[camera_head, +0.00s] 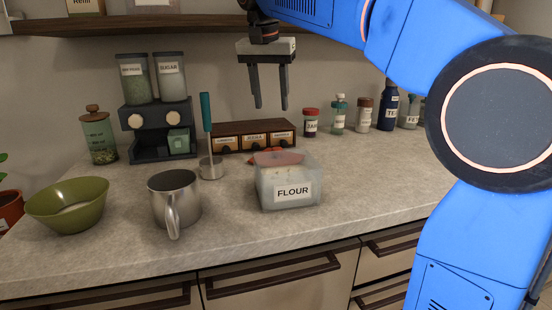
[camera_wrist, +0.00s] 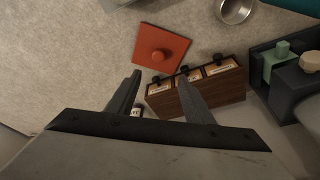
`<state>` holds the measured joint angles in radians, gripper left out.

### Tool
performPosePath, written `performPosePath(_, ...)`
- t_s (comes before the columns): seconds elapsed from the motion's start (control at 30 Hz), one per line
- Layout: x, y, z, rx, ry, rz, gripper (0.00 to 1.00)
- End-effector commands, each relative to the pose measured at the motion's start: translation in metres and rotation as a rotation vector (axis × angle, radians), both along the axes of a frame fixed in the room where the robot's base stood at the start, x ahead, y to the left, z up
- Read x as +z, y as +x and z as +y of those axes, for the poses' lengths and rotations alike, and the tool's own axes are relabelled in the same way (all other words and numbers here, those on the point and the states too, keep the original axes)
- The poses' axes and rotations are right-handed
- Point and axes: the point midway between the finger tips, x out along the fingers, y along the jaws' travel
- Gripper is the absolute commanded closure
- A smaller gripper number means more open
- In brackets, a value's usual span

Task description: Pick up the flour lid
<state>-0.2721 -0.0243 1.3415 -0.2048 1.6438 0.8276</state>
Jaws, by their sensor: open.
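My gripper (camera_head: 271,106) hangs above and behind the container, fingers pointing down, open and empty. In the wrist view my gripper's fingertips (camera_wrist: 157,80) are apart, just below the lid in the picture, and not touching it.
A wooden drawer box (camera_head: 253,137) stands behind the lid, close to my fingers in the wrist view. Several bottles line the wall. The counter right of the container is clear.

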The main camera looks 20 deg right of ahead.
Motion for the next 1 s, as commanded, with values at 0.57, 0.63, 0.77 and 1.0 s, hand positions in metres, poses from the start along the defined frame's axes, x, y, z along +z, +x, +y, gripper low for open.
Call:
performPosePath(0.57,-0.086,0.019,-0.013,0.0,0.0,0.001,0.53)
performPosePath(0.63,-0.088,0.019,-0.014,0.0,-0.001,0.001,0.53)
performPosePath(0.77,-0.097,0.02,-0.015,0.0,0.0,0.001,0.53)
performPosePath(1.0,-0.129,0.021,-0.021,0.0,0.0,0.001,0.53)
